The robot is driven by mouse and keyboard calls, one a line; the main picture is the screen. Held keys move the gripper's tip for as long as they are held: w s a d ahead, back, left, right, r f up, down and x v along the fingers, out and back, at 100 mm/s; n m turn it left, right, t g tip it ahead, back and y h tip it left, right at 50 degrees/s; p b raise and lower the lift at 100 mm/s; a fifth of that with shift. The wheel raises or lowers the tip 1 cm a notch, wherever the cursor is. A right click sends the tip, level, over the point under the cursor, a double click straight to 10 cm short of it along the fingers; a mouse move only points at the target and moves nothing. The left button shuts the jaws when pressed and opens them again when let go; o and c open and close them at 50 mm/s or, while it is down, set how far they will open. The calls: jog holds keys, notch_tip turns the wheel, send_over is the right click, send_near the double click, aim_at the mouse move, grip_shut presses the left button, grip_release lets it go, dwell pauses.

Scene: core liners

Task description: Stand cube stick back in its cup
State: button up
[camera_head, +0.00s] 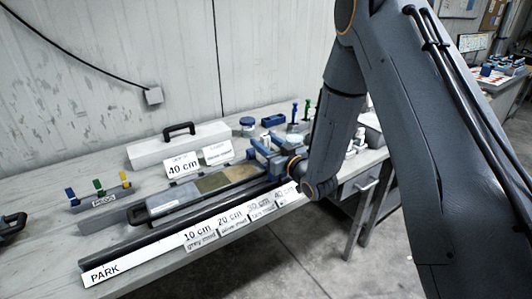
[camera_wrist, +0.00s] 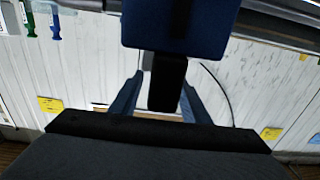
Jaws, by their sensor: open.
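My gripper (camera_head: 262,150), with blue fingers, is low over the far end of the long tray on the bench. In the wrist view its two blue fingers (camera_wrist: 163,98) are apart. A dark block and a wide blue block (camera_wrist: 180,28) show between and beyond them; I cannot tell whether these belong to my gripper. A blue upright stick (camera_head: 294,114) and a green upright stick (camera_head: 307,108) stand at the back, beyond the gripper. They also appear at the wrist view's top left. I cannot make out which thing is the cube stick, nor its cup.
A long tray with coloured sections (camera_head: 215,182) lies along the bench, behind cards labelled 10 to 40 cm. A pale case (camera_head: 180,146) with a black handle stands behind. A rack of coloured pegs (camera_head: 98,202) is at left. The wall is close behind.

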grip_shut()
jog(key=shift+r+p, duration=2.35)
jog(key=shift+r, duration=1.95)
